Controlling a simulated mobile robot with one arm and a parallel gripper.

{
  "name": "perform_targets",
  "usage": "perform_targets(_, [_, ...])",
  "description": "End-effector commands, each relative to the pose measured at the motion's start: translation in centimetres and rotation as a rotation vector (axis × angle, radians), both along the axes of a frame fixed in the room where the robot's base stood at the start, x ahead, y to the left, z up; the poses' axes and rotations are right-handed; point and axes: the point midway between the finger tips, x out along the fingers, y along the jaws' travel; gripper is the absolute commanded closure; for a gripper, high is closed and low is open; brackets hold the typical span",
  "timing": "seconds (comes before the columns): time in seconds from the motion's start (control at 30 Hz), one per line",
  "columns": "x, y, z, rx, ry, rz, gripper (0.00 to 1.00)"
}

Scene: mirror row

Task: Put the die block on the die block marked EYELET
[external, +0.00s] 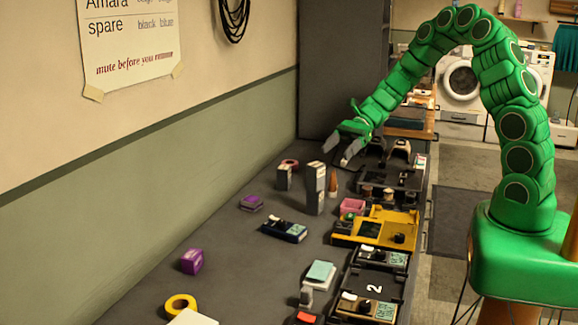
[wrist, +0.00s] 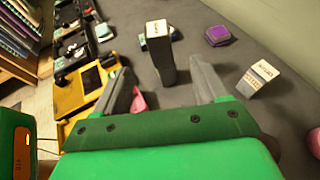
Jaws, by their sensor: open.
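A tall grey block column (external: 316,195) with a pale top stands upright on the dark bench; I cannot tell whether it is one block or two stacked. It also shows in the wrist view (wrist: 162,58), ahead of and between my finger tips. A shorter grey block (external: 284,180) stands just left of it, with a pale labelled top; in the wrist view this block (wrist: 257,82) is at the right. The labels are too small to read, so I cannot tell which is EYELET. My gripper (external: 340,152) is open and empty, above the bench, apart from both blocks.
A brown cone (external: 333,183) stands close right of the column. A pink box (external: 352,206), a yellow tray (external: 372,240) and black trays line the right edge. A dark blue box (external: 284,230) and purple blocks (external: 192,261) lie left. The left-middle bench is mostly clear.

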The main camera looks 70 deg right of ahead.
Motion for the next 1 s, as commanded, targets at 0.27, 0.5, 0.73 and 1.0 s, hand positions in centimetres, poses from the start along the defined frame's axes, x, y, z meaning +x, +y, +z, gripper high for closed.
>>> perform_targets(0.27, [-1.9,3.0,2.1,-0.068,-0.060,0.130,0.28])
perform_targets(0.5, [-6.2,8.1,5.2,-0.205,-0.178,0.382,0.28])
perform_targets(0.73, [-10.9,11.5,7.2,-0.333,-0.285,0.617,0.28])
perform_targets(1.0, [-16.7,13.7,8.8,-0.481,-0.397,0.887,0.28])
